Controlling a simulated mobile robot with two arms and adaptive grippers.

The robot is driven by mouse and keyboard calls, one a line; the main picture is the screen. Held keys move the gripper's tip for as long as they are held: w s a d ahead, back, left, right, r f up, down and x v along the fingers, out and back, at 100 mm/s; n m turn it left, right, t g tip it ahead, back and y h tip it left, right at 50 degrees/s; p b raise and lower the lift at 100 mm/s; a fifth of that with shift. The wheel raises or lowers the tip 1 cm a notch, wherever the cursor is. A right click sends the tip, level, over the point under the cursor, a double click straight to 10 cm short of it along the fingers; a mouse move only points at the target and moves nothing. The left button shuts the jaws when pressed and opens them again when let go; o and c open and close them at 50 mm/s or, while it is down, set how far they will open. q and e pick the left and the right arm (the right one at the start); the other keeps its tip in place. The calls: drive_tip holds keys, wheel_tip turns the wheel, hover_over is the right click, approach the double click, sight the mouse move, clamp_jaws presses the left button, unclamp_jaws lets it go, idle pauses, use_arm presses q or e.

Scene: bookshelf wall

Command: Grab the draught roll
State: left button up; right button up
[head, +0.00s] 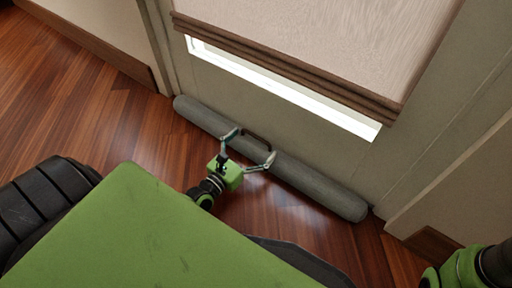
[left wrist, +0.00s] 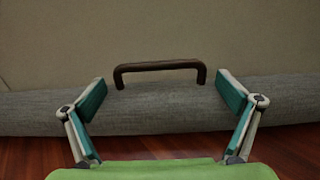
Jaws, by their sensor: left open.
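The draught roll (head: 310,182) is a long grey fabric cylinder lying on the floor along the foot of the door. A dark brown handle (head: 257,139) stands up from its middle. In the left wrist view the roll (left wrist: 160,108) spans the whole width, with the handle (left wrist: 160,67) arched above it at the centre. My left gripper (head: 254,146) is open, its two fingers spread on either side of the handle, with clear gaps to it in the left wrist view (left wrist: 168,96). My right gripper is not visible; only a piece of green and black arm shows at the lower right.
The door (head: 240,85) behind the roll has a beige blind (head: 330,40) over a bright window. Wooden floor (head: 90,110) is free to the left of the roll. A wall with a brown skirting board (head: 432,245) closes the right side.

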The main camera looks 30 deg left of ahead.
use_arm(q)
drive_tip(key=shift+w, duration=0.7)
drive_tip(key=c, duration=1.6)
drive_tip(key=shift+r, duration=0.1)
drive_tip(key=shift+c, duration=1.1)
drive_tip(key=shift+r, duration=0.1)
